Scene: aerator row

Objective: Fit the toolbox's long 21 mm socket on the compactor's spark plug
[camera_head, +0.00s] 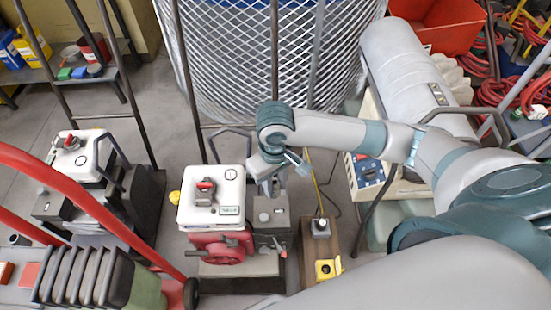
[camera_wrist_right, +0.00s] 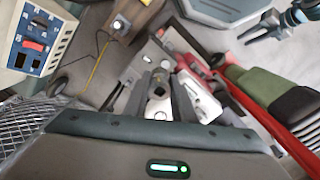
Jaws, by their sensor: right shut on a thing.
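My right gripper (camera_head: 268,182) is over the grey side of a small engine machine, apparently the compactor, with a white top (camera_head: 228,190) and red starter housing (camera_head: 220,247). In the right wrist view my right gripper (camera_wrist_right: 160,90) is shut on a small grey round-ended piece (camera_wrist_right: 158,93), apparently the socket. The machine's white top (camera_wrist_right: 201,97) lies just beyond the fingers. The spark plug cannot be made out, so I cannot tell whether the piece touches it. My left gripper (camera_wrist_right: 268,26) shows small at the wrist view's upper right, its opening unclear. I cannot pick out the toolbox.
A similar white-topped machine (camera_head: 83,156) stands left, behind a red hand-truck frame (camera_head: 105,220). A wooden block (camera_head: 320,255) with a yellow part (camera_head: 327,268) is right of the compactor. A mesh drum (camera_head: 250,60) stands behind, and a beige control box (camera_head: 375,175) right.

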